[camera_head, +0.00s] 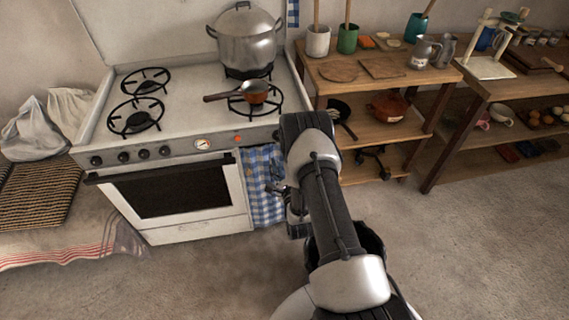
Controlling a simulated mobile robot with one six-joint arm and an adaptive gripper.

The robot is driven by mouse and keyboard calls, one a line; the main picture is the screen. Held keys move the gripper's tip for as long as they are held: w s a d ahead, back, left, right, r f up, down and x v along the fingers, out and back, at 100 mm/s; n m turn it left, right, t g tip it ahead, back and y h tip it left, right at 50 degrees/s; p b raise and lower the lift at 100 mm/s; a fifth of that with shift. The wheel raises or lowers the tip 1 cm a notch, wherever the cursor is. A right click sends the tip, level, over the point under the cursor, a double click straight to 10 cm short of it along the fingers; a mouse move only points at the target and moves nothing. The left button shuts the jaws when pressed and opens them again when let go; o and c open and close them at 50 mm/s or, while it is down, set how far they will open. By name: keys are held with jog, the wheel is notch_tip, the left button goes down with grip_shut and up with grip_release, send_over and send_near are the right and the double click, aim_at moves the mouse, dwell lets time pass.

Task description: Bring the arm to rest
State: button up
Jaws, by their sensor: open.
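My arm rises from the bottom right of the head view, bends at a grey-and-black elbow and folds back down in front of the stove's right side. My gripper (275,189) is small and dark in this view, beside the checked towel and partly hidden by my own arm. It is open, and I see nothing held in it. I cannot tell whether it touches the towel or hangs in front of it.
A white stove (180,189) bears a lidded pot (246,42) and a small brown pan (256,92). A blue checked towel (262,165) hangs at its front. Loaded wooden shelves (360,134) stand right. Floor (480,250) at right is clear.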

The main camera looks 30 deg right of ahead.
jog(key=shift+v, duration=0.8)
